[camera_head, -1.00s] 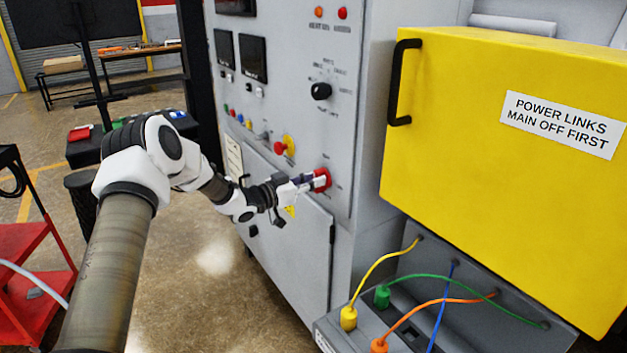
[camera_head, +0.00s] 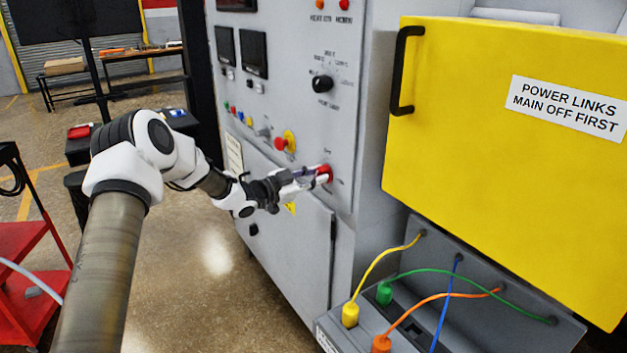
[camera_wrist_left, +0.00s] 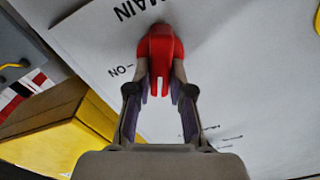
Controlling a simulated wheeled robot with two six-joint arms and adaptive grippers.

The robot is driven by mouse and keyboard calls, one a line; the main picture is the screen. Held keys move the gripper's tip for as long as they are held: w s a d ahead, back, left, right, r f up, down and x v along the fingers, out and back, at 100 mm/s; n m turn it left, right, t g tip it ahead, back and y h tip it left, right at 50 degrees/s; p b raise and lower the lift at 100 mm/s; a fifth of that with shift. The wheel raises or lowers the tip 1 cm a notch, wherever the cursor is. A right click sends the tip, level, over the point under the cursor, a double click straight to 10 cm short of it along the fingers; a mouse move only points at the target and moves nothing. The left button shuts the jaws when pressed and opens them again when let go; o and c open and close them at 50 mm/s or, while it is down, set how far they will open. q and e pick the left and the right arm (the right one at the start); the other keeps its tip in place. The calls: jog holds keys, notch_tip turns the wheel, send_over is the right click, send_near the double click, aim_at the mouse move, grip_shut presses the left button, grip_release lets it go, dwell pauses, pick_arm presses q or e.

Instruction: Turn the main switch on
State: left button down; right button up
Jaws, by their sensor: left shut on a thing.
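The main switch (camera_head: 325,173) is a red rotary handle low on the right of the grey cabinet's front panel. In the left wrist view the red handle (camera_wrist_left: 160,48) sits under the printed word MAIN, with an ON mark to its left. A white pointer line on the handle points down in that view, not at the ON mark. My left gripper (camera_head: 313,180) is at the handle, its fingers (camera_wrist_left: 160,88) shut on it from both sides. The fingers hide part of the handle's sides. My right gripper is not in view.
A yellow box (camera_head: 500,190) labelled POWER LINKS MAIN OFF FIRST stands right of the panel. Coloured cables and plugs (camera_head: 383,295) lie below it. A red and yellow button (camera_head: 285,142) and a black knob (camera_head: 321,84) are nearby on the panel.

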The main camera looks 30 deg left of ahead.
pick_arm(q)
jog(key=shift+w+d+f+m+b, duration=0.1)
jog(key=shift+m+b, duration=2.45)
jog(key=shift+m, duration=0.7)
jog(key=shift+d+f+m+b, duration=0.1)
jog(key=shift+m+b, duration=2.4)
jog(key=shift+m, duration=0.75)
jog(key=shift+r, duration=0.1)
jog(key=c, duration=1)
grip_release()
jog(key=shift+c, duration=0.2)
jog(key=shift+w+d+f, duration=0.1)
jog(key=shift+w+f, duration=0.05)
jog(key=shift+f, duration=0.05)
jog(key=v, duration=1.2)
